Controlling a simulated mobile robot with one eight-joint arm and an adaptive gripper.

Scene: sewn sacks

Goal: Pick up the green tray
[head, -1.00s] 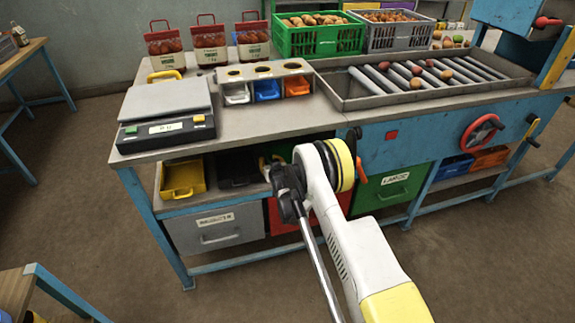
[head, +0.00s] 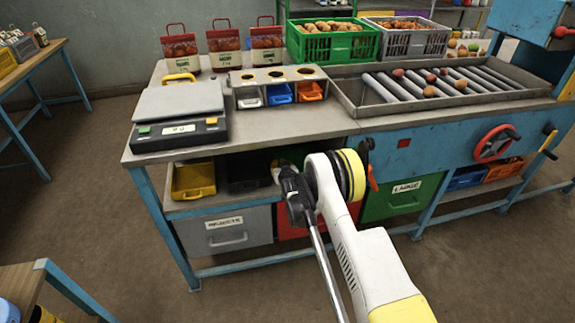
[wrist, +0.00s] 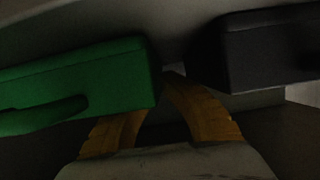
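In the wrist view the green tray (wrist: 90,78) fills the left side, its handle low at the far left. My gripper (wrist: 160,98) has two orange-brown fingers at the tray's right end. The right finger stands just right of the tray's end, and the left finger runs up behind its lower edge, so its tip is hidden. The fingers look apart; I see no firm grip on the tray.
A black tray (wrist: 265,52) stands close to the right of the fingers in the wrist view. In the head view a yellow tray (head: 193,181) is on the same shelf (head: 205,206). The bench top (head: 285,130) hangs above, with a scale (head: 180,118) on it.

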